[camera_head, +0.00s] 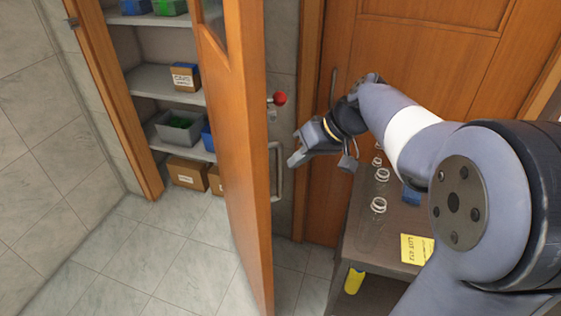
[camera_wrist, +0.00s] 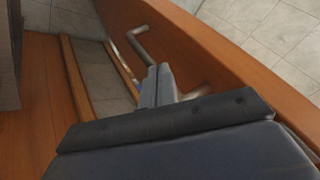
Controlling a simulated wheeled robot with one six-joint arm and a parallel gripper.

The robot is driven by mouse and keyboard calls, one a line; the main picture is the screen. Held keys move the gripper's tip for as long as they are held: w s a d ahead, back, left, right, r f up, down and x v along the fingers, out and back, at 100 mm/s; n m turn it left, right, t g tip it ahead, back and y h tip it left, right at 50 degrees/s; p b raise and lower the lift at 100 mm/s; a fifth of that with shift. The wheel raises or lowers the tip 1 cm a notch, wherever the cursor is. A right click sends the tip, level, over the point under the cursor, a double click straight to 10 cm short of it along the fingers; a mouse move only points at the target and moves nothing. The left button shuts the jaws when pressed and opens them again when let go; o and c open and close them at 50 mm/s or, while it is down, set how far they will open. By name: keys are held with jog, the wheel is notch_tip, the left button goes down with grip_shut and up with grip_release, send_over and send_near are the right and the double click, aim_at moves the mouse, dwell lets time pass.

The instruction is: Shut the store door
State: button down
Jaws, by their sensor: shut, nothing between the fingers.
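The store door (camera_head: 232,130) is wooden with a window and stands open, seen nearly edge-on in the head view. It also fills the upper right of the wrist view (camera_wrist: 235,55). Its metal bar handle (camera_head: 279,170) is on the door's right face. My gripper (camera_head: 294,160) is just right of the handle in the head view, with its fingers shut and empty. In the wrist view my fingers (camera_wrist: 157,84) overlap the handle (camera_wrist: 143,38) and hide part of its bar. I cannot tell whether they touch it.
Left of the door, store shelves (camera_head: 165,84) hold boxes and a grey bin (camera_head: 180,130). A bench (camera_head: 352,228) with glass jars and a yellow note (camera_head: 416,249) stands at the right. A red knob (camera_head: 280,98) is on the wall behind. The tiled floor (camera_head: 150,260) at left is clear.

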aim_at(279, 165)
jog(key=shift+s+a+f+p, duration=0.1)
jog(key=shift+s+a+p, duration=0.1)
jog(key=shift+a, duration=0.5)
jog(key=shift+s+a+f+p, duration=0.15)
jog(key=shift+s+a, duration=0.1)
jog(key=shift+a, duration=0.4)
jog(key=shift+s+a+r+p, duration=0.1)
jog(key=shift+s+a+p, duration=0.1)
jog(key=shift+a, duration=0.5)
jog(key=shift+a, duration=0.1)
